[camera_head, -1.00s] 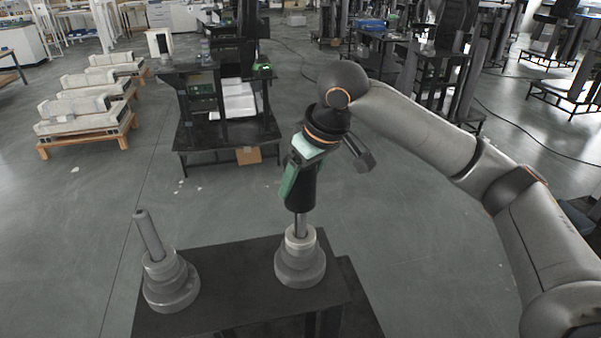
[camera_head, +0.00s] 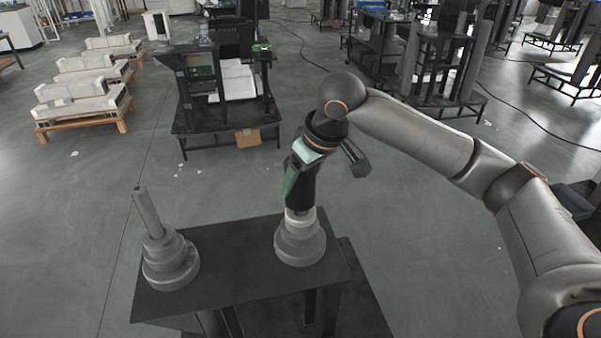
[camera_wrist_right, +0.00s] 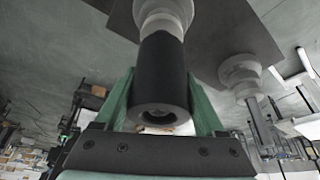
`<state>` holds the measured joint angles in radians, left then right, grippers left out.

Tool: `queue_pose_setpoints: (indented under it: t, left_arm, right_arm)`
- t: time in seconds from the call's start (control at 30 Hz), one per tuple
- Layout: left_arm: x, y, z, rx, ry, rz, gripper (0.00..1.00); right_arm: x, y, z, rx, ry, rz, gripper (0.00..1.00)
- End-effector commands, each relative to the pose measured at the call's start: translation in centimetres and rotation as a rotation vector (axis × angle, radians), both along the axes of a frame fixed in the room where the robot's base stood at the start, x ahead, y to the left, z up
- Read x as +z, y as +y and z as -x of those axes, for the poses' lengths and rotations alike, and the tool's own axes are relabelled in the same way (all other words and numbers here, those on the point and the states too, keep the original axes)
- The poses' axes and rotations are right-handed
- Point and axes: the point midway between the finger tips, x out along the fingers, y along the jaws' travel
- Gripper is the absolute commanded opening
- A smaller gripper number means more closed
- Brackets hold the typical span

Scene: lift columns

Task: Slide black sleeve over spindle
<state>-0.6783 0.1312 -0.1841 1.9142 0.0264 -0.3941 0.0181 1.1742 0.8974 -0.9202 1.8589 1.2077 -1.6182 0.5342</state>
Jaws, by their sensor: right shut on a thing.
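The black sleeve (camera_head: 303,190) is upright, in line above the grey stepped base (camera_head: 299,245) on the right of the dark table. No bare spindle shows between sleeve and base; the spindle there is hidden, apparently inside the sleeve. The sleeve's lower end is at or very near the base's pale top collar. My right gripper (camera_head: 299,176) is shut on the sleeve from above. In the right wrist view the sleeve (camera_wrist_right: 164,75) sits between the green fingers, its hollow end towards the camera and its far end at the pale collar (camera_wrist_right: 162,22). My left gripper is out of view.
A second stepped base (camera_head: 169,262) with a bare, slightly leaning-looking spindle (camera_head: 148,212) stands on the left of the dark table (camera_head: 235,262). The tabletop between the bases is clear. A black workstation (camera_head: 222,118) stands farther back on open floor.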

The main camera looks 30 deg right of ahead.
Motion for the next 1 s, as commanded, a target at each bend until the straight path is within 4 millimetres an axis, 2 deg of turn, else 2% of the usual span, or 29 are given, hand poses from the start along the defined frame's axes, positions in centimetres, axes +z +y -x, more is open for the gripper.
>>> queue_pose_setpoints:
  t: [0.4, 0.87, 0.9, 1.0]
  left_arm:
    - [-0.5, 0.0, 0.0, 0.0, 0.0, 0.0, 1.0]
    - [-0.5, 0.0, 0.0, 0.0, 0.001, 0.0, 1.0]
    - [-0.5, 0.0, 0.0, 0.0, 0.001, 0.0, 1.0]
    - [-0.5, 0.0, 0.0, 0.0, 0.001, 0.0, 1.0]
  right_arm:
    - [-1.9, 0.0, -0.1, 0.0, -0.005, -0.001, 0.0]
    - [-2.2, 0.0, -0.1, 0.0, -0.005, 0.0, 0.0]
    - [-2.2, 0.0, -0.1, 0.0, -0.005, 0.0, 0.73]
    - [-2.2, 0.0, -0.1, 0.0, -0.005, 0.0, 0.84]
